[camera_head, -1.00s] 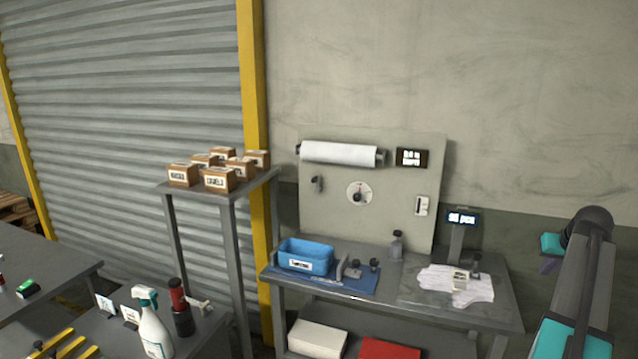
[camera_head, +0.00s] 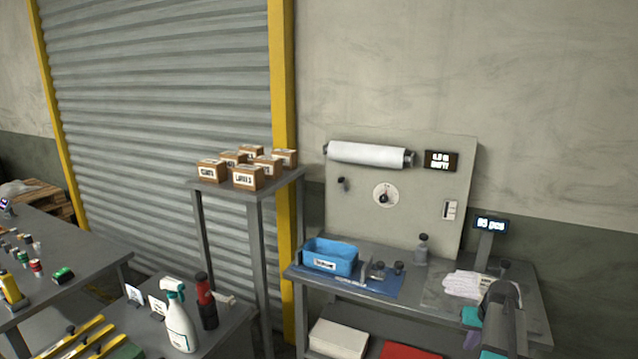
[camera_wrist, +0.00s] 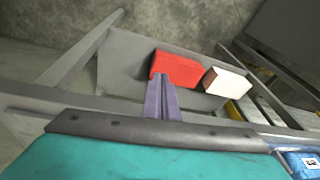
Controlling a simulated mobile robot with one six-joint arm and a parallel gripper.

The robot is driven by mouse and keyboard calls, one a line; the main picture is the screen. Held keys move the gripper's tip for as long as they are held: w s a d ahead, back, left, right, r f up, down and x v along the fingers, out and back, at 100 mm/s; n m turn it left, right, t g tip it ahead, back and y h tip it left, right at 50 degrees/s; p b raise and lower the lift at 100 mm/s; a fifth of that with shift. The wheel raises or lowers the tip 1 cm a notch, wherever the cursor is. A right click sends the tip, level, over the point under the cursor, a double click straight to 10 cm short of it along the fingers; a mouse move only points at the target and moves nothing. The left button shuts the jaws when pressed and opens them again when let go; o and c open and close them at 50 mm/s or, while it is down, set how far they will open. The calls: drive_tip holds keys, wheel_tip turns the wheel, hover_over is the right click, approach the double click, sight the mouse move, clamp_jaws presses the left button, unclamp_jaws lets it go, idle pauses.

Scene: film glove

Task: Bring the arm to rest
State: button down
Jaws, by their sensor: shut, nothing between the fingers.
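My gripper (camera_wrist: 162,98) shows in the wrist view with its purple fingers together and nothing between them. In the head view my dark and teal arm rises at the lower right, in front of the right end of the workbench (camera_head: 415,288). A small purple part of my gripper (camera_head: 472,340) shows beside it, low at the picture's edge. In the wrist view the fingers point toward the bench's lower shelf (camera_wrist: 125,70), where a red box and a white box lie. The fingers look apart from both boxes.
The workbench carries a blue bin (camera_head: 331,256), a grey bottle (camera_head: 422,250), white gloves (camera_head: 462,284) partly behind my arm and a display (camera_head: 490,224). A stand (camera_head: 262,195) holds small cartons. A spray bottle (camera_head: 180,325) stands on a table at lower left.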

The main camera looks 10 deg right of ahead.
drive_tip(key=s+a+f+n+g+y, duration=0.15)
drive_tip(key=s+a+f, duration=0.25)
drive_tip(key=a+f, duration=0.8)
drive_tip(key=s+a+f+n+g, duration=0.1)
drive_tip(key=s+a+f+g, duration=0.25)
drive_tip(key=a+f, duration=0.85)
drive_tip(key=s+a+f+n+g+h, duration=0.15)
drive_tip(key=s+a+f, duration=0.25)
drive_tip(key=s+a, duration=0.7)
drive_tip(key=s+a+f+n+g, duration=0.15)
drive_tip(key=s+a+f, duration=0.25)
drive_tip(key=s+a, duration=0.65)
wheel_tip(320, 180, down, 6)
drive_tip(key=s+d+b, duration=0.2)
drive_tip(key=b, duration=0.4)
drive_tip(key=shift+s+d+r+g, duration=0.2)
drive_tip(key=shift+s+g, duration=0.1)
drive_tip(key=shift+g, duration=0.1)
